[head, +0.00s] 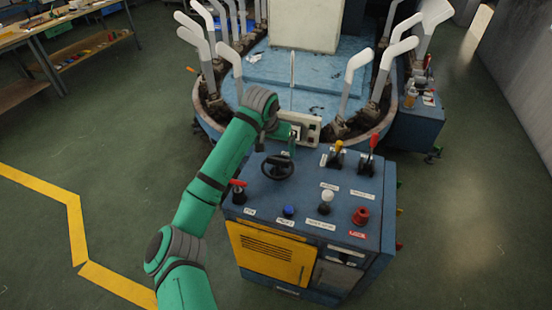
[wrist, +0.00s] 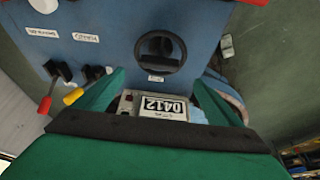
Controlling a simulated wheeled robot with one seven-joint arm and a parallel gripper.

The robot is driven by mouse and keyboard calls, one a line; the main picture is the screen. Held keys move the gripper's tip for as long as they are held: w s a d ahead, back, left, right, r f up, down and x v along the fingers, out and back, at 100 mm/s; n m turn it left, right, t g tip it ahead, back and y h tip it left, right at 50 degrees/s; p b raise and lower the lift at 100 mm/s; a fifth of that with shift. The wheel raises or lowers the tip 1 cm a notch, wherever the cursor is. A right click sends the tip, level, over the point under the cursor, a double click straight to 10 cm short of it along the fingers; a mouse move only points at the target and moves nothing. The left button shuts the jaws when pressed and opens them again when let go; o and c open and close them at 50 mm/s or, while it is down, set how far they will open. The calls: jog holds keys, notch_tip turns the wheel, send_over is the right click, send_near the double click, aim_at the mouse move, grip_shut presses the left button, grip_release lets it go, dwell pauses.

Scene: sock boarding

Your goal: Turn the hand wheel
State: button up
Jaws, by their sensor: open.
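The hand wheel (head: 277,168) is a dark round wheel on the blue top of the control cabinet (head: 308,180), towards its back left. In the wrist view, the hand wheel (wrist: 160,51) shows whole, upside down, with a bar across its middle. My gripper (head: 291,142) is behind the wheel in the head view, close to the counter box.
A counter box (head: 301,127) with a number display stands at the cabinet's back edge. Behind is a round machine with white foot forms (head: 357,68).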

aim_at(278, 159)
jog(key=x, duration=0.9)
jog(key=shift+w+f, duration=0.1)
jog(key=shift+f, duration=0.05)
jog(key=c, duration=1.1)
